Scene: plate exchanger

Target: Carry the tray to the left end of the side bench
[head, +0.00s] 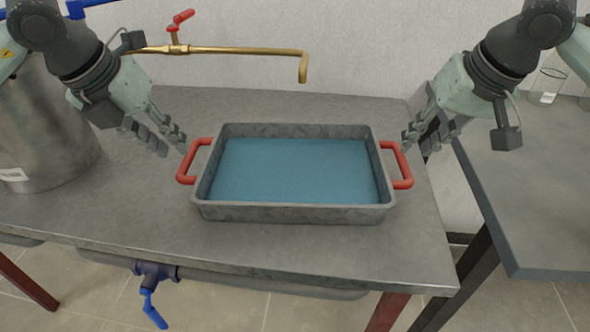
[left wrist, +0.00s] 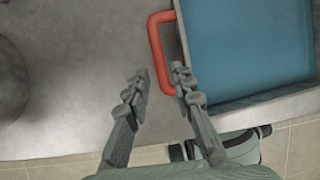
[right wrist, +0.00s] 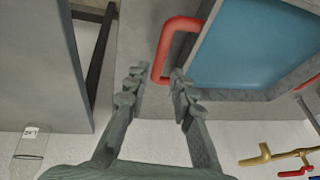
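The grey metal tray (head: 292,214) rests on the main bench and holds a flat blue layer that looks like liquid. It has a red left handle (head: 187,160) and a red right handle (head: 404,165). My left gripper (head: 172,147) is open beside the left handle; in the left wrist view the handle (left wrist: 153,42) shows between and beyond its fingertips. My right gripper (head: 414,145) is open beside the right handle; in the right wrist view that handle (right wrist: 160,52) shows between and beyond its fingertips. Neither gripper is closed on a handle. The side bench (head: 530,195) stands at the right.
A large metal pot (head: 50,140) stands left on the main bench (head: 300,250). A brass tap pipe (head: 235,50) with a red lever reaches over behind the tray. A glass beaker (head: 547,85) stands at the back of the side bench. A gap separates the benches.

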